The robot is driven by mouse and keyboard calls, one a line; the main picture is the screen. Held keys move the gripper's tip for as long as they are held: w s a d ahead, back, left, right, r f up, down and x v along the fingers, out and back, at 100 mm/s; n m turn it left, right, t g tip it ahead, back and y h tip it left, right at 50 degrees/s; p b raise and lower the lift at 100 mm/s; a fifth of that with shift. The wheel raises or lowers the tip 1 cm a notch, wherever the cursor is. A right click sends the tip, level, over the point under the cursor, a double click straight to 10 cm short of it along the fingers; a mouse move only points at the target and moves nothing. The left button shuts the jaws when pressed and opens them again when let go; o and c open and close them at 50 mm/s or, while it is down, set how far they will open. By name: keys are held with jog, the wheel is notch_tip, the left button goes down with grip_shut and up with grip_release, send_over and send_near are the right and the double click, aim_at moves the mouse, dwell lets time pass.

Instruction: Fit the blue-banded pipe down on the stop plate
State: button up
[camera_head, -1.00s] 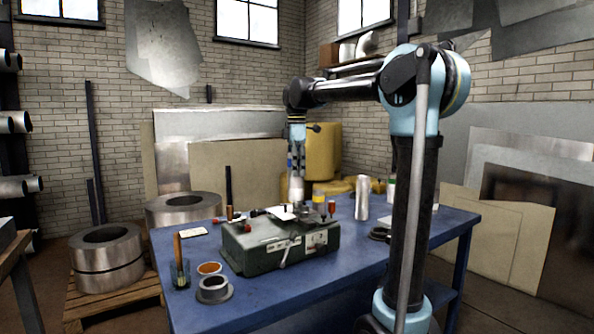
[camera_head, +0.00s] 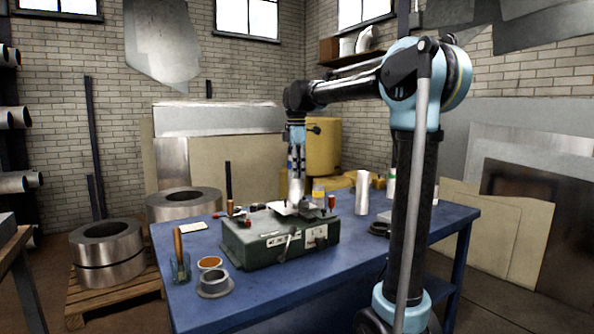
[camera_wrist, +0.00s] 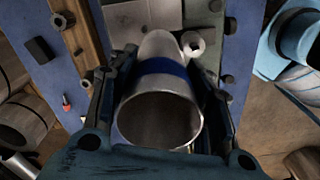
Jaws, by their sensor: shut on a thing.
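My gripper (camera_wrist: 160,78) is shut on the blue-banded pipe (camera_wrist: 160,105), a pale metal tube with a dark blue band, one finger on each side. The pipe's near open end faces the wrist camera. In the head view, my gripper (camera_head: 297,158) points down and the pipe (camera_head: 296,186) hangs upright beneath it, over the green machine (camera_head: 262,243). A flat pale metal plate (camera_head: 286,209) on the machine's top appears to be the stop plate. The pipe's lower end is close above or on it; I cannot tell whether they touch.
The blue table (camera_head: 345,268) carries a grey flanged ring (camera_head: 214,287), a glass jar (camera_head: 181,268) and an upright metal cylinder (camera_head: 362,193). Small bottles and tools stand around the machine. The table's front right is mostly clear.

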jog(key=shift+f, duration=0.25)
dwell(0.4)
jog(key=shift+f, duration=0.35)
jog(key=shift+f, duration=0.55)
dwell(0.4)
jog(key=o, duration=1.3)
jog(key=shift+c, duration=0.2)
jog(key=o, duration=0.3)
jog(key=shift+o, duration=0.2)
jog(key=shift+r, duration=0.1)
